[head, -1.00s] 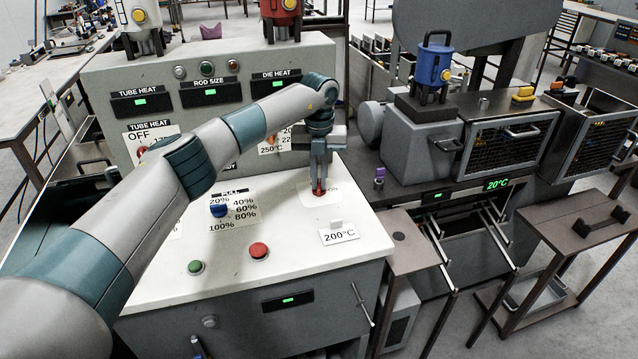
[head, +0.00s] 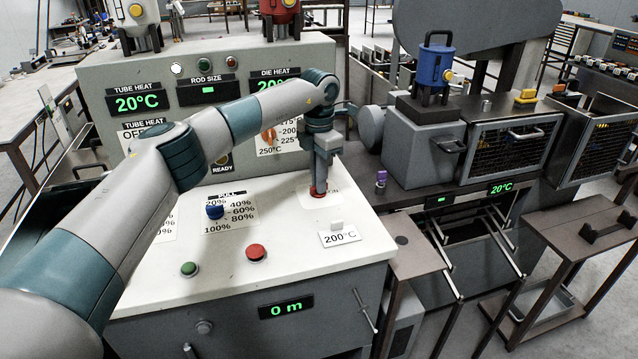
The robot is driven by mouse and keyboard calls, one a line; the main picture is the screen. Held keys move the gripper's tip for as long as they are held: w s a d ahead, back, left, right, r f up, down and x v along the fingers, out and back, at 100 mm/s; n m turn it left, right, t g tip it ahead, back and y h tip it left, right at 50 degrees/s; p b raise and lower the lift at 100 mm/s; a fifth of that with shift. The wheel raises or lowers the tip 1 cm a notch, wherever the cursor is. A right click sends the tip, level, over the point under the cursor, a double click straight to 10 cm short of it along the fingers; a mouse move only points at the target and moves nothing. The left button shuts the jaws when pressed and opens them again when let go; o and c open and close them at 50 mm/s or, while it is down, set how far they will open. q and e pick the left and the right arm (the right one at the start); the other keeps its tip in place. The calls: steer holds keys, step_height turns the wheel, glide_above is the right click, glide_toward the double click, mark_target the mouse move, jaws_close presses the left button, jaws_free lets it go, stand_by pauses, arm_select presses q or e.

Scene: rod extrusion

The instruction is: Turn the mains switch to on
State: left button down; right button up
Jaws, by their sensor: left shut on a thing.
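The mains switch (head: 318,193) is a small red knob on a pale label on the white top of the control cabinet, towards its right rear. My left gripper (head: 319,183) points straight down and is shut on the red knob. The fingers hide most of the knob and part of its label. The displays are lit green: tube heat (head: 139,103) reads 20°C, and the front display (head: 286,307) reads 0 m. The die heat display is partly hidden by my left arm. My right gripper is not in view.
A blue knob (head: 215,211), a green button (head: 189,269) and a red button (head: 257,252) sit on the cabinet top. A 200°C card (head: 340,236) stands near the switch. An orange knob (head: 268,135) is on the upright panel. A dark machine (head: 420,150) stands to the right.

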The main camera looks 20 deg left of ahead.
arm_select(q)
steer(key=shift+m+b, duration=0.3)
steer(key=shift+m, duration=1.4)
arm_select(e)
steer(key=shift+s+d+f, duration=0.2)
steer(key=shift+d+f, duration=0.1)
arm_select(q)
steer(key=shift+r, duration=0.1)
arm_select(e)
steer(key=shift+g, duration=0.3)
arm_select(q)
steer(key=c, duration=1.9)
jaws_free()
steer(key=shift+o, duration=0.2)
